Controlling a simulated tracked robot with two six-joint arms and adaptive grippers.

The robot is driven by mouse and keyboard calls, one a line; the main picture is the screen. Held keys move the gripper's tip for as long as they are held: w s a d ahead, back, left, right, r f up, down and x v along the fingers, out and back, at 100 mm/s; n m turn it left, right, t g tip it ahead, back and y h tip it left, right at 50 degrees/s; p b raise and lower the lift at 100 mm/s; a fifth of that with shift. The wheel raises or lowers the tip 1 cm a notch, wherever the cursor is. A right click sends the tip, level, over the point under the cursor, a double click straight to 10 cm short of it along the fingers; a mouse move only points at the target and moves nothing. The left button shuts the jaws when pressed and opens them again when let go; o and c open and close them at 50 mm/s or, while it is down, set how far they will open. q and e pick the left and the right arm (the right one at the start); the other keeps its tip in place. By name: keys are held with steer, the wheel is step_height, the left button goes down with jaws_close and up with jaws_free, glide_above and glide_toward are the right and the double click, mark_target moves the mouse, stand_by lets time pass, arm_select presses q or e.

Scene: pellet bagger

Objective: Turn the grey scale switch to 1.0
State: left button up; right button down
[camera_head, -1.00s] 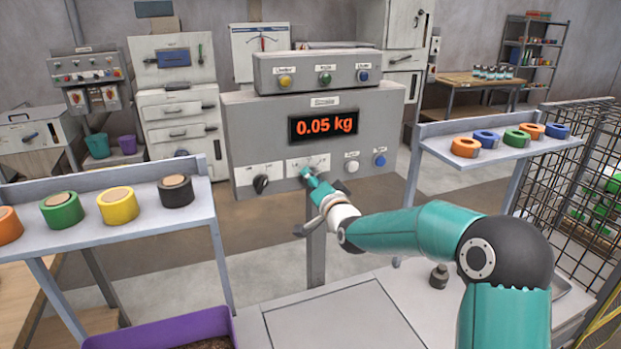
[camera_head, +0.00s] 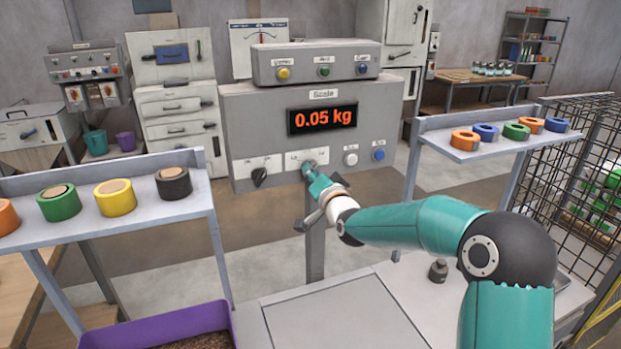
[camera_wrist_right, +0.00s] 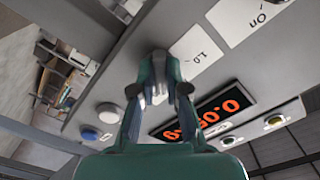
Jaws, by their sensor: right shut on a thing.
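The grey scale (camera_head: 235,120) has a display (camera_head: 322,118) that reads 0.05 kg. The grey switch sits on a white plate (camera_head: 321,154) at the lower middle of its front. My right gripper (camera_head: 308,168) is at this plate and shut on the grey switch (camera_wrist_right: 160,56); it also shows in the right wrist view (camera_wrist_right: 158,85). The fingers hide most of the switch, so I cannot tell its exact setting. The label 1.0 (camera_wrist_right: 203,50) shows just right of the fingertips in the wrist view. My left gripper is not in view.
A black knob (camera_head: 260,177) is left of the switch. A white button (camera_head: 351,159) and a blue button (camera_head: 379,154) are to its right. Shelves with tape rolls stand left (camera_head: 130,222) and right (camera_head: 450,150). A purple bin (camera_head: 130,332) is at front left.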

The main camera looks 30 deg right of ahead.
steer(key=n+b, duration=0.2)
steer(key=n, duration=0.4)
steer(key=n+b, duration=0.2)
steer(key=n, duration=0.4)
steer(key=n+b, duration=0.2)
steer(key=n, duration=0.5)
steer(key=shift+d+r, duration=0.2)
steer(key=shift+r, duration=0.15)
stand_by(0.3)
steer(key=c, duration=1.2)
jaws_free()
steer(key=shift+w+a+f, duration=0.1)
steer(key=shift+f, duration=0.15)
